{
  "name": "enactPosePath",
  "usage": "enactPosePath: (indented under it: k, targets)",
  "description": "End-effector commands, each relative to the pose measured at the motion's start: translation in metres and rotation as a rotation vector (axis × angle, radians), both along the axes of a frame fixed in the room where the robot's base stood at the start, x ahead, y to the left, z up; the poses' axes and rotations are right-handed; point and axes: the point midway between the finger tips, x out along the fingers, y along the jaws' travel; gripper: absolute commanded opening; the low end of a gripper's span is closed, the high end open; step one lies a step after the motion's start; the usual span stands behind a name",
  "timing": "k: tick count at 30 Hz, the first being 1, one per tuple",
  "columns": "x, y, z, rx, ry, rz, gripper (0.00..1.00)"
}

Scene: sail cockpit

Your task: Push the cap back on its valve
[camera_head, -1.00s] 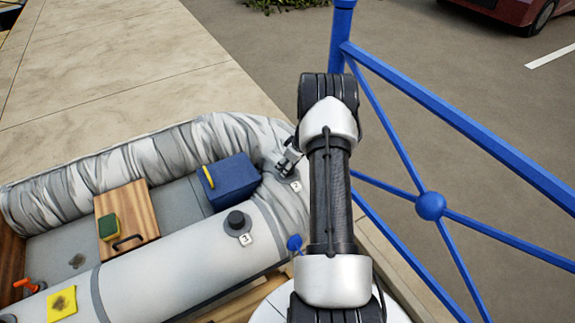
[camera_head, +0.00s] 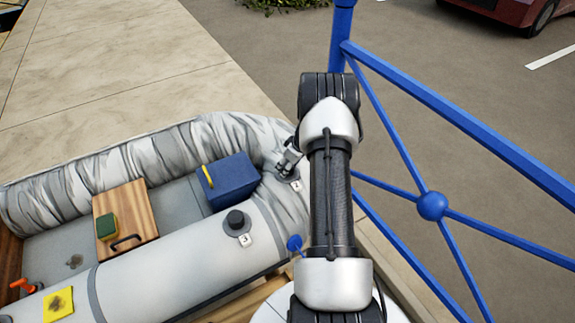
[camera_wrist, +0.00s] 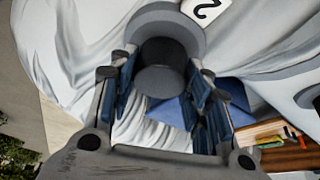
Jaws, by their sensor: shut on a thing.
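My gripper (camera_head: 289,160) is at the right end of the grey inflatable boat, over a grey valve base marked with a white tag (camera_head: 296,186). In the wrist view my gripper (camera_wrist: 166,90) is shut on a dark round cap (camera_wrist: 162,78). The same view shows the grey valve ring (camera_wrist: 160,16) right behind the cap, next to a tag (camera_wrist: 206,10) marked 2. The cap overlaps the ring in this view; I cannot tell whether it is seated or held just off it. Another valve has a black cap (camera_head: 236,218) on it, on the near tube.
A blue box (camera_head: 230,182) stands inside the boat, left of my gripper. A wooden seat (camera_head: 130,205) carries a green and yellow sponge (camera_head: 106,227). A yellow patch (camera_head: 58,304) lies on the near tube. A blue railing (camera_head: 460,120) stands to the right.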

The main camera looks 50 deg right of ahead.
Motion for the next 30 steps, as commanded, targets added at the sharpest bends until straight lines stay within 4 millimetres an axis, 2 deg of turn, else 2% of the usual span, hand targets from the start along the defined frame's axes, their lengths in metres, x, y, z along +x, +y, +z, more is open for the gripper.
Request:
enactPosePath:
  k: [13,14,15,17,26,30]
  targets:
    - [0.0003,-0.0004,-0.0075,-0.001,-0.001,0.0,0.15]
    - [0.0003,-0.0004,-0.0068,-0.001,-0.001,0.0,0.46]
    - [0.0003,-0.0004,-0.0065,-0.001,-0.001,0.0,0.49]
    - [0.0003,-0.0003,-0.0065,-0.001,-0.001,0.0,0.53]
    - [-0.0001,-0.0002,-0.0063,0.0,0.0,0.0,0.53]
    - [-0.0028,-0.0006,0.0014,-0.001,-0.001,0.0,0.53]
